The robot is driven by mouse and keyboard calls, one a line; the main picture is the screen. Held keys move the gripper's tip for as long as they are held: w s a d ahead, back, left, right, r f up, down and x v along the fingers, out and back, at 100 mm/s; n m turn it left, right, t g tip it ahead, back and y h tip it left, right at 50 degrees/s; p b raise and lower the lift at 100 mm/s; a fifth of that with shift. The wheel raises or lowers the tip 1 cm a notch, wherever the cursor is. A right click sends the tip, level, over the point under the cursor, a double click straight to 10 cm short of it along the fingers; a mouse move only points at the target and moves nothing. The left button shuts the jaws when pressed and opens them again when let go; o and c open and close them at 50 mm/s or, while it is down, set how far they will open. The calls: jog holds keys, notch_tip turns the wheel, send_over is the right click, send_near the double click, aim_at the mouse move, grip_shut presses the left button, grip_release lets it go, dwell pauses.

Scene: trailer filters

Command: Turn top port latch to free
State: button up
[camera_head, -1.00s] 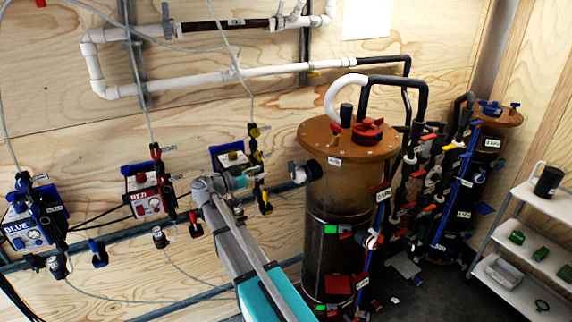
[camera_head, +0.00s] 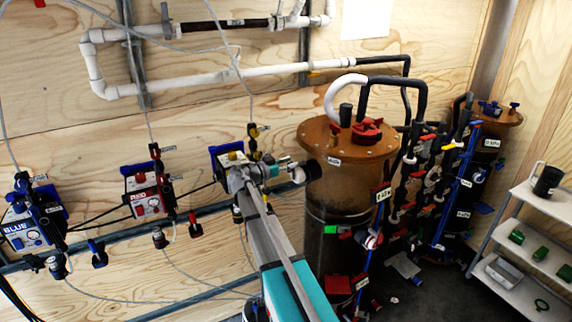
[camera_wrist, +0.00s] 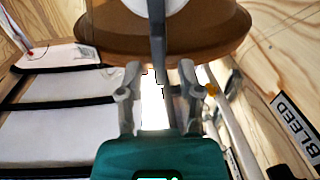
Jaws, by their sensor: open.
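A side port (camera_head: 312,170) with a dark collar and pale end sticks out to the left from the upper part of the brown tank (camera_head: 358,185). My gripper (camera_head: 288,168) is just left of this port, pointing at it; its fingers are small and partly blend with the port. In the wrist view my gripper (camera_wrist: 159,72) is open, its two grey fingers spread apart. A dark grey bar (camera_wrist: 157,35), apparently the latch, hangs in front of a white disc (camera_wrist: 172,5) and reaches down between the fingertips. I cannot tell whether either finger touches it.
A red handle (camera_head: 367,130) and a black upright knob (camera_head: 345,115) stand on the tank lid. Red (camera_head: 146,195) and blue (camera_head: 28,225) pump boxes are on the left wall. A BLEED label (camera_wrist: 295,128) is at right in the wrist view. A white shelf (camera_head: 532,225) stands far right.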

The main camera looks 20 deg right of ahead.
jog(key=shift+d, duration=0.2)
jog(key=shift+c, duration=0.3)
grip_shut()
jog(key=shift+w+n, duration=0.25)
jog(key=shift+n, duration=1.25)
